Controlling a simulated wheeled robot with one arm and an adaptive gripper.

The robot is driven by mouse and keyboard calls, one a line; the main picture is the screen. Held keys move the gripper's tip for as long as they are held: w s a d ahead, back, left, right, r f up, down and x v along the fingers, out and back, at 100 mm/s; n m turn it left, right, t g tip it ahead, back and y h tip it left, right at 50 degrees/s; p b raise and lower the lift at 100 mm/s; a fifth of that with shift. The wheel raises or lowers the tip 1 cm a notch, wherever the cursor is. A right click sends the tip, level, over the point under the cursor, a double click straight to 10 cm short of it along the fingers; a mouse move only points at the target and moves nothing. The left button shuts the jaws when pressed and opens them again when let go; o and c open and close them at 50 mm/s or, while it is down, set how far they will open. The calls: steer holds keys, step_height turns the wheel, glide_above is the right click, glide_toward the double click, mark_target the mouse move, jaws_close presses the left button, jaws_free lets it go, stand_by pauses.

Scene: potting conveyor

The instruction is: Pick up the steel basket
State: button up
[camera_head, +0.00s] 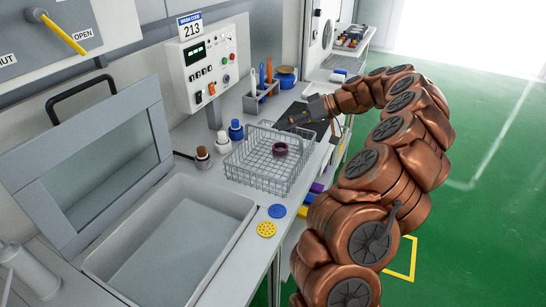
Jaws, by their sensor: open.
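The steel basket (262,175) is a rectangular wire basket standing on the grey counter, right of the sink. A dark red ring-shaped item (280,149) shows inside it. My gripper (284,124) is at the far right end of the basket, above or beside its far rim. The jaws look apart with nothing held. They are small in view, and I cannot tell whether they touch the wires. My copper-coloured arm covers the right side of the view.
A sink (175,250) with a raised glass lid (105,165) is at left. Bottles (203,157) stand left of the basket. Yellow (266,229) and blue (277,211) discs lie in front. A control box (205,65) and tool holder (261,95) stand behind.

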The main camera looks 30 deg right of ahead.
mark_target(273, 130)
steer(key=p+x, duration=0.1)
steer(key=x, duration=0.3)
steer(key=shift+w+r+p, duration=0.1)
steer(key=shift+r+p, duration=0.05)
steer(key=shift+p, duration=0.25)
steer(key=shift+w+a+f, duration=0.3)
steer(key=shift+a+f, duration=0.05)
jaws_close()
